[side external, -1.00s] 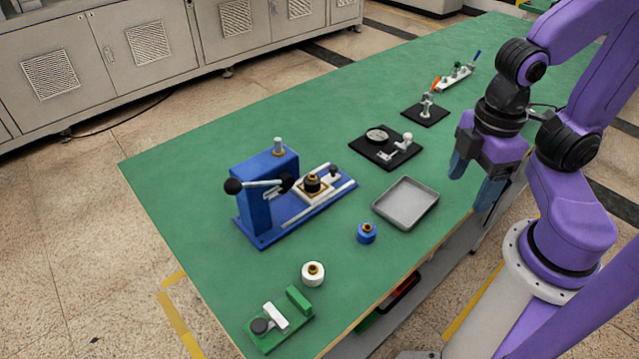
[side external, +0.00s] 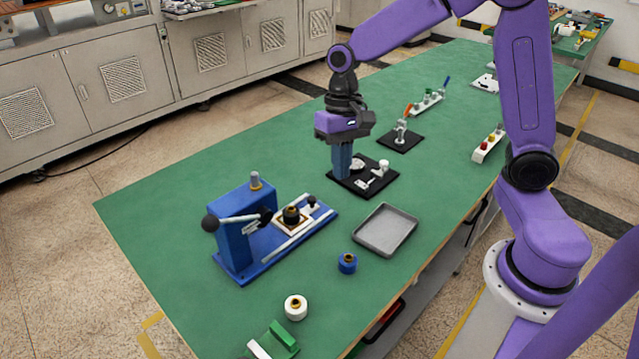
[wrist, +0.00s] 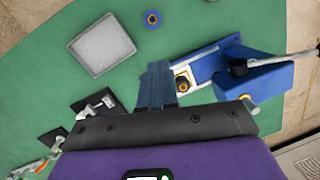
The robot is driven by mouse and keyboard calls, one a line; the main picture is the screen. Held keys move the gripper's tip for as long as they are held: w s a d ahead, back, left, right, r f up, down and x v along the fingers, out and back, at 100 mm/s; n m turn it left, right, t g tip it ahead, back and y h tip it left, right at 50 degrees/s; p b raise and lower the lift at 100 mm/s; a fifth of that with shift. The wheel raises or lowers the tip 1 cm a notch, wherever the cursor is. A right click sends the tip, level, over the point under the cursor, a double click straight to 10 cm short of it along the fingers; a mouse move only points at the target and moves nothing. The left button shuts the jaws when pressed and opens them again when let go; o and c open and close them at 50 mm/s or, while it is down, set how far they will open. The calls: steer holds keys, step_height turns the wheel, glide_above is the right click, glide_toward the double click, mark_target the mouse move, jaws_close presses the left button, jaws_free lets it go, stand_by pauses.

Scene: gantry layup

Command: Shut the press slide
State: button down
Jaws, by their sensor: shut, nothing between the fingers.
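The blue press (side external: 243,232) stands on the left of the green table, with a lever ending in a black ball. Its white slide plate (side external: 284,226) lies out on the rails to the right of the press head, carrying a black and brass round part (side external: 291,214). A small black knob (side external: 311,201) stands at the slide's outer end. My gripper (side external: 342,174) is shut and empty, pointing down to the right of the slide and apart from it. In the wrist view the fingers (wrist: 156,86) show beside the slide's brass part (wrist: 182,83) and hide the slide's outer end.
A black fixture plate (side external: 349,184) lies just below and right of my fingers. A grey tray (side external: 385,230), a blue spool (side external: 347,263) and a white spool (side external: 295,307) are nearer the front edge. Another black stand (side external: 400,140) is behind. Bare table lies behind the press.

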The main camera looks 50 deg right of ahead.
mark_target(292, 207)
steer(key=w+d+f+m+y, duration=0.1)
steer(key=w+d+f+m, duration=0.3)
steer(key=w+d+m, duration=0.3)
steer(key=w+d+f+m+y, duration=0.2)
steer(key=w+d+f+m, duration=0.2)
steer(key=w+d+m, duration=0.35)
steer(key=shift+n+t, duration=0.3)
steer(key=shift+n, duration=0.55)
steer(key=x, duration=0.3)
steer(key=d+x, duration=0.1)
steer(key=x, duration=0.2)
steer(key=w+x, duration=0.1)
steer(key=x, duration=0.3)
steer(key=shift+d+f, duration=0.35)
steer(key=shift+f, duration=0.05)
steer(key=shift+s+a+r, duration=0.1)
steer(key=shift+a, duration=0.45)
steer(key=shift+s+a+r, duration=0.1)
steer(key=shift+s+a, duration=0.05)
steer(key=shift+a, duration=0.45)
steer(key=shift+s+a, duration=0.15)
steer(key=shift+a, duration=0.6)
steer(key=shift+a, duration=0.1)
steer(key=a, duration=0.9)
steer(key=shift+a, duration=0.3)
